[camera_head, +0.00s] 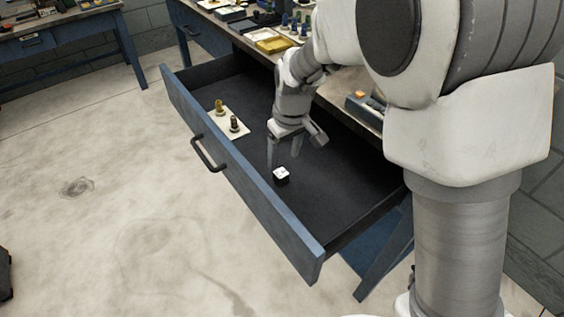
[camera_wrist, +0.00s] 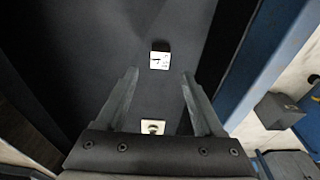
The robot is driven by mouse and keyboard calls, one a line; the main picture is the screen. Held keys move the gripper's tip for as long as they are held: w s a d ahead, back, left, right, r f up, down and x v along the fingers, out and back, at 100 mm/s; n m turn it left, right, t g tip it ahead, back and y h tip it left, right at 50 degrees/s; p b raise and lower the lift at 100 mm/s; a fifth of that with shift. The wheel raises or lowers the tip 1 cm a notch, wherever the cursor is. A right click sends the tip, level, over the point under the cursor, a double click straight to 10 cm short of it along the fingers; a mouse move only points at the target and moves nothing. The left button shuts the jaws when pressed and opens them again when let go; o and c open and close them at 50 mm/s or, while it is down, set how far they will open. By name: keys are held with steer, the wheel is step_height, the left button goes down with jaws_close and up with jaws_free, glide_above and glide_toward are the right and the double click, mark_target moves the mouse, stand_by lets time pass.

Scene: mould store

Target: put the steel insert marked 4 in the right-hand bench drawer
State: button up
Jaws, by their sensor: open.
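A small dark block with a white top (camera_head: 281,172) lies on the floor of the open blue bench drawer (camera_head: 240,190). In the wrist view its white label (camera_wrist: 159,61) carries a dark mark, which may be a 4 but is too small to read surely. My gripper (camera_head: 297,150) is inside the drawer space, pointing down, with its fingers spread and nothing between them. In the wrist view the block shows just beyond the fingertips (camera_wrist: 160,75), apart from both. Whether this is the right-hand drawer is not certain from these views.
The bench top (camera_head: 335,95) behind holds trays and several small pieces. A small box with an orange item (camera_head: 360,95) stands near its edge. The drawer's near end is clear.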

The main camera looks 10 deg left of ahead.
steer(key=s+d+r+m+t, duration=0.1)
steer(key=s+d+r+m, duration=0.15)
steer(key=d+r, duration=0.5)
steer(key=s+d+r+m+t, duration=0.1)
steer(key=s+d+r+m, duration=0.1)
steer(key=s+d+r, duration=0.4)
steer(key=s+d+r+m+t, duration=0.1)
steer(key=s+d+r+m, duration=0.1)
steer(key=s+d, duration=0.3)
steer(key=s+d+r+m+t+h, duration=0.1)
steer(key=s+d+r+m, duration=0.1)
steer(key=s+d, duration=0.3)
steer(key=shift+d+r+m+p, duration=0.35)
steer(key=shift+d+m, duration=0.3)
steer(key=shift+d, duration=0.6)
steer(key=shift+s, duration=0.1)
step_height(320, 180, up, 16)
steer(key=p, duration=1.6)
steer(key=shift+r+p, duration=0.25)
steer(key=shift+p, duration=0.05)
